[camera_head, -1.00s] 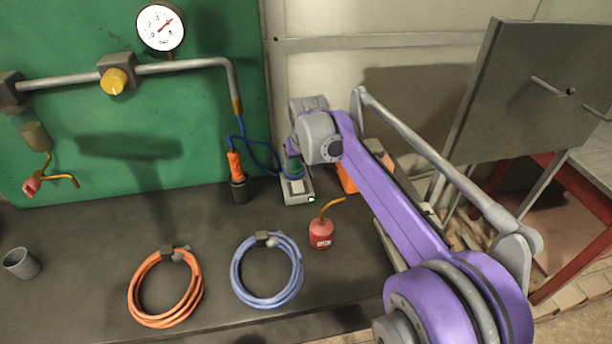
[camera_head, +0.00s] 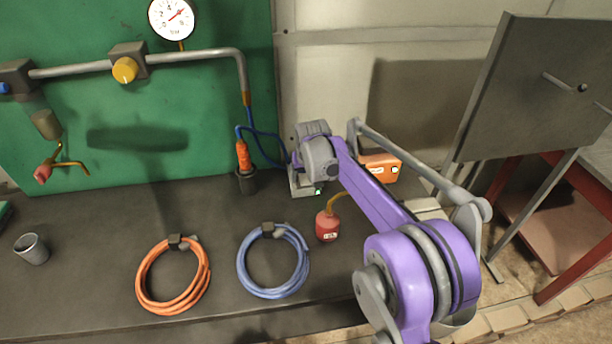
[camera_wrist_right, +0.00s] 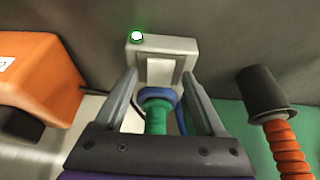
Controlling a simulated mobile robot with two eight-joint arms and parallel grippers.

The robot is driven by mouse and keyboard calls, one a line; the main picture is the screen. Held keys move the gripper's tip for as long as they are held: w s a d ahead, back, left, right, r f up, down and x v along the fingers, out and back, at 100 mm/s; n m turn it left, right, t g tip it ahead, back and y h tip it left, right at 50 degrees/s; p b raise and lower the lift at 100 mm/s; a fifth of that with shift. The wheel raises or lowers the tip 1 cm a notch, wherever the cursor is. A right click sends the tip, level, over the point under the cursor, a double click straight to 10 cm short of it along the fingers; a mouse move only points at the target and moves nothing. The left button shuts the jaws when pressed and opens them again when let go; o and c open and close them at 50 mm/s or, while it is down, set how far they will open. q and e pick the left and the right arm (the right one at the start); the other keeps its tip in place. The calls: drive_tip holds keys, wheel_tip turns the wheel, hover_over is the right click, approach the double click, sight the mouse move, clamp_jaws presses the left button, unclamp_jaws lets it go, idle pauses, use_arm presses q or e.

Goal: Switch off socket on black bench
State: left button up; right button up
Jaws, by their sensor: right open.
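The socket (camera_head: 302,190) is a small grey box on the black bench (camera_head: 110,220), with a lit green lamp (camera_head: 318,191) at its front corner. In the right wrist view the socket (camera_wrist_right: 180,46) shows its lamp (camera_wrist_right: 137,36) glowing and a pale switch plate (camera_wrist_right: 160,72). A blue and green plug (camera_wrist_right: 156,112) is at its near side. My right gripper (camera_wrist_right: 160,76) is open, its two fingers on either side of the plug and the switch plate. Contact cannot be told. In the head view my right wrist hides most of the socket. My left gripper is not in view.
An orange box (camera_head: 380,167) stands right of the socket; a red oil can (camera_head: 327,226) is in front. A black holder with an orange-handled tool (camera_head: 243,165) stands left. Orange (camera_head: 172,275) and blue (camera_head: 273,262) hose coils lie on the bench. A green panel is behind.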

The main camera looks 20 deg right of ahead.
clamp_jaws()
drive_tip(key=shift+w+r+g+p, duration=0.25)
drive_tip(key=shift+g+p, duration=0.25)
drive_tip(key=shift+g, duration=0.2)
drive_tip(key=shift+w+d+f+g+y+p, duration=0.15)
drive_tip(key=shift+g+y+p, duration=0.3)
drive_tip(key=shift+g, duration=0.25)
unclamp_jaws()
